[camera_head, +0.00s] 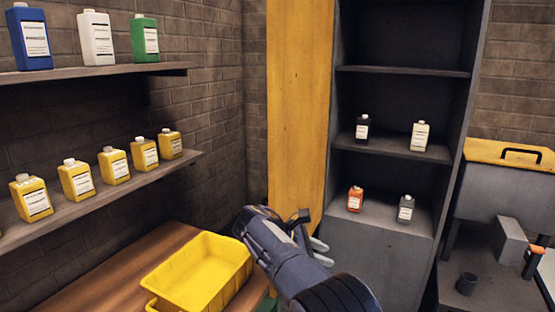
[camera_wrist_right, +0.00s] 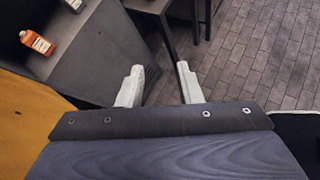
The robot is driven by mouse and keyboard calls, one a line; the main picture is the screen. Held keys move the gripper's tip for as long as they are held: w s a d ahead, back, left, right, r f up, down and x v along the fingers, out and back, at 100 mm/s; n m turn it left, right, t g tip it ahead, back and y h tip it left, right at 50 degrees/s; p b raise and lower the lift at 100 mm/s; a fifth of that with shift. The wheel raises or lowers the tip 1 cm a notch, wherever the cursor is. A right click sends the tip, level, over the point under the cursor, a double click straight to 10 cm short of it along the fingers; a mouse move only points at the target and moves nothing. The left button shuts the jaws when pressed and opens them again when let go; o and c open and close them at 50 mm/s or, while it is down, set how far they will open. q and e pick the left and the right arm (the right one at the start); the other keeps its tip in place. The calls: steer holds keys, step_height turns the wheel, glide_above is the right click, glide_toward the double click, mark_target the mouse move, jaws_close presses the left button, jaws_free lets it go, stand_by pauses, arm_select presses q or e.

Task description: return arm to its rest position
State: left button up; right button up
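My right arm comes in from the bottom of the head view, with its dark blue-grey wrist in front of the cabinet's lower part. My right gripper (camera_head: 318,243) points away toward the cabinet, and part of it is hidden behind the wrist. In the right wrist view its two pale fingers (camera_wrist_right: 160,85) stand apart with nothing between them. Floor and the dark cabinet base show beyond them. My left gripper and left arm are not in the head view.
A yellow bin (camera_head: 205,270) sits on the wooden table (camera_head: 110,290) left of my wrist. The grey cabinet (camera_head: 380,235) holds several small bottles, including an orange one (camera_head: 355,199). Wall shelves (camera_head: 100,196) with bottles are at left. A grey bench (camera_head: 490,290) stands at right.

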steer(key=s+d+m+g+y, duration=0.2)
steer(key=s+d+m+y, duration=0.65)
steer(key=s+d, duration=0.6)
steer(key=s+a+f+m+t+y, duration=0.2)
steer(key=s+m, duration=0.3)
steer(key=s, duration=0.6)
steer(key=s+a+f+m+t+y, duration=0.1)
steer(key=s+m+y, duration=0.3)
steer(key=s, duration=0.8)
steer(key=shift+a+f+m+t, duration=0.35)
steer(key=shift+a+m+t, duration=0.55)
steer(key=shift+m, duration=0.35)
